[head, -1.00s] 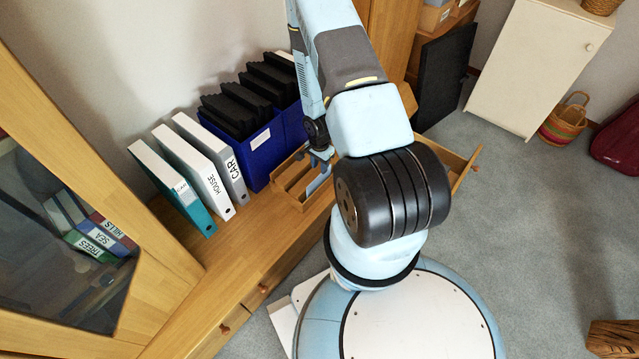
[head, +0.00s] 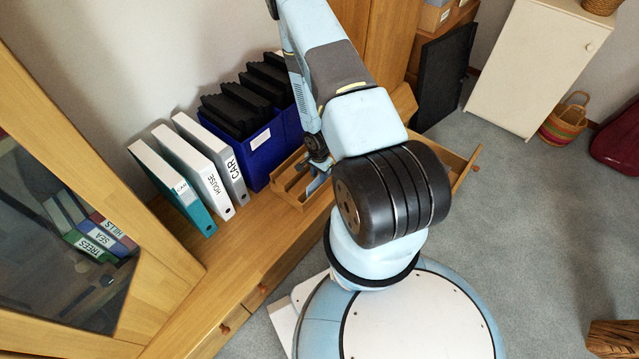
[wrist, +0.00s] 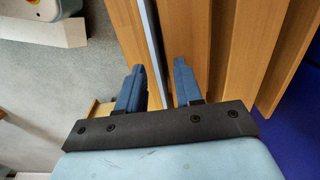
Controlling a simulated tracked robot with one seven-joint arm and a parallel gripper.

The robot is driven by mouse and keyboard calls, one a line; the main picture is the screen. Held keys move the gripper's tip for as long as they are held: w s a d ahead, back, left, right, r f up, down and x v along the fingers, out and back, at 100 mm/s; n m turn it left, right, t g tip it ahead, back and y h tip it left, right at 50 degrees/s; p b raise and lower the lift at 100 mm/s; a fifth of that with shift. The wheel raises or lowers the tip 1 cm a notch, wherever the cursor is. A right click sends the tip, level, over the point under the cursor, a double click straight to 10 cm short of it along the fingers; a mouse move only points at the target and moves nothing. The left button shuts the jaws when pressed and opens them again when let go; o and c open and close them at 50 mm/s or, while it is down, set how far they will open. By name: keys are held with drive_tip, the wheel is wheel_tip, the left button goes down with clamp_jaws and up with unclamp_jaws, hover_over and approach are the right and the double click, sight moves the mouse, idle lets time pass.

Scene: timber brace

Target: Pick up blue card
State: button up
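The blue card (head: 314,184) stands on edge in the slotted wooden tray (head: 292,196) on the desk, just below my gripper (head: 318,166) in the head view. In the wrist view the card shows edge-on as a thin grey-blue strip (wrist: 151,36). My gripper (wrist: 160,72) has its two blue fingers apart. The lower part of the card is hidden by the tray and the gripper.
Blue file boxes (head: 266,148) stand right behind the tray. Several binders, including one marked CAR (head: 224,170), stand to the left. An open wooden drawer (head: 460,165) lies to the right. The desk in front of the binders is clear.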

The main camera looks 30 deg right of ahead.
drive_tip(key=shift+c, duration=0.3)
clamp_jaws()
idle(0.4)
